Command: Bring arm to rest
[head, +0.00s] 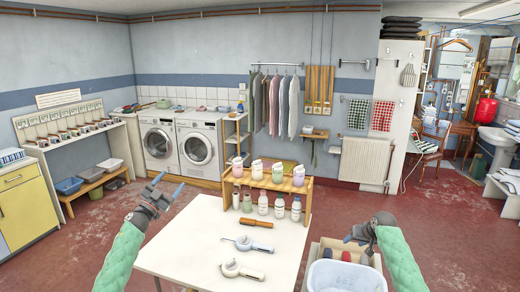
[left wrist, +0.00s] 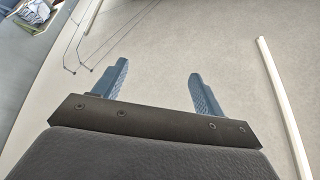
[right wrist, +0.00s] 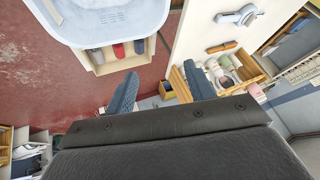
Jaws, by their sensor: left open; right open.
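My left gripper (head: 167,187) is open and empty, raised left of the white table (head: 180,243) in the head view. In the left wrist view its two blue fingers (left wrist: 155,90) stand apart with nothing between them, against a pale surface. My right gripper (head: 358,232) is held to the right of the table, near a light blue-white basin (head: 345,276). In the right wrist view its fingers (right wrist: 160,85) are apart and empty, and the basin (right wrist: 105,20) is ahead on the left. I cannot tell exact heights.
A wooden rack (head: 305,190) with several bottles stands at the table's back edge. Washing machines (head: 199,146) stand at the back wall. Red floor (head: 440,225) is open at right.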

